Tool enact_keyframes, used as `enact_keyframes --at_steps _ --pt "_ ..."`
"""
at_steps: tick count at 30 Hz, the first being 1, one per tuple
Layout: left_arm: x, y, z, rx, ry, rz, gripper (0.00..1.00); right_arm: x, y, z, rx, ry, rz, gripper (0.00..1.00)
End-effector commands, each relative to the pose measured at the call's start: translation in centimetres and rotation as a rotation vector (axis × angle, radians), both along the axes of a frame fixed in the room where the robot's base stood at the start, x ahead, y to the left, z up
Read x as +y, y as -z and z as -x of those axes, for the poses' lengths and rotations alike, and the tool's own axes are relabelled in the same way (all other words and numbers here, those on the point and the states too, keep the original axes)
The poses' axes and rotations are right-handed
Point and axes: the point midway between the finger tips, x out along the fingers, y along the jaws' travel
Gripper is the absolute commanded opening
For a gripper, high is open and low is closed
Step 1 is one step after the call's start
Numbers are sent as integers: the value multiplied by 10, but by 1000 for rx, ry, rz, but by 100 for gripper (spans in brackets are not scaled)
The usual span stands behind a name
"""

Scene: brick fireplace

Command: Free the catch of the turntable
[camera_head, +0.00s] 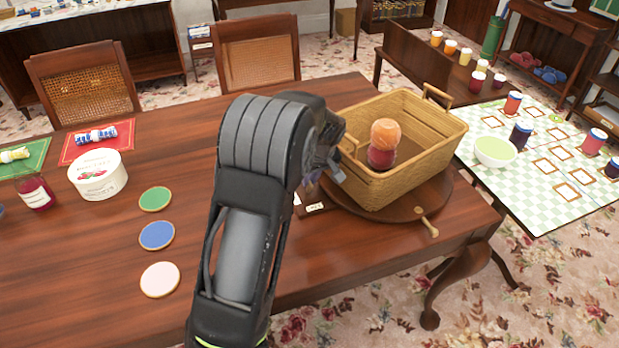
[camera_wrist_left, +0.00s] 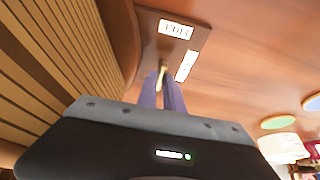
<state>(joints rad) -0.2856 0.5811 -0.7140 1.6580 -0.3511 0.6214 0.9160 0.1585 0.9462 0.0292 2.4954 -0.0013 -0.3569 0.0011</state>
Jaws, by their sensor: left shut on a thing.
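The turntable (camera_head: 440,205) is a round dark wooden disc at the right end of the table. A woven basket (camera_head: 420,165) sits on it. At its left edge is a wooden catch block with a small white label (camera_head: 314,208); in the wrist view this label (camera_wrist_left: 176,29) shows beside a second white plate (camera_wrist_left: 186,66). My left gripper (camera_head: 328,178) is at this block, its fingers largely hidden by the wrist in the head view. In the wrist view its purple-grey fingers (camera_wrist_left: 162,92) are shut on a small brass-coloured catch pin (camera_wrist_left: 161,76). My right gripper is out of view.
An orange ball-like thing (camera_head: 386,134) sits on a red one (camera_head: 381,157) in the basket. A light wooden peg (camera_head: 427,222) sticks out at the turntable's front right. Coloured discs (camera_head: 157,235) and a white tub (camera_head: 98,174) stand left; the table's front middle is clear.

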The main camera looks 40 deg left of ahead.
Motion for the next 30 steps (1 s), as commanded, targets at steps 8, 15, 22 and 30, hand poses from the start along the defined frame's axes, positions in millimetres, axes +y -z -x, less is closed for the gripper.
enact_keyframes --at_steps 8,15,22,30 --pt "0 0 0 0 -11 2 0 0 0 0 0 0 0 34" --pt "0 1 0 0 -10 2 20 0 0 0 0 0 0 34" --pt "0 0 0 1 -9 2 33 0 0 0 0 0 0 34" --pt "-2 -3 0 -1 -8 2 33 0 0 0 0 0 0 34"
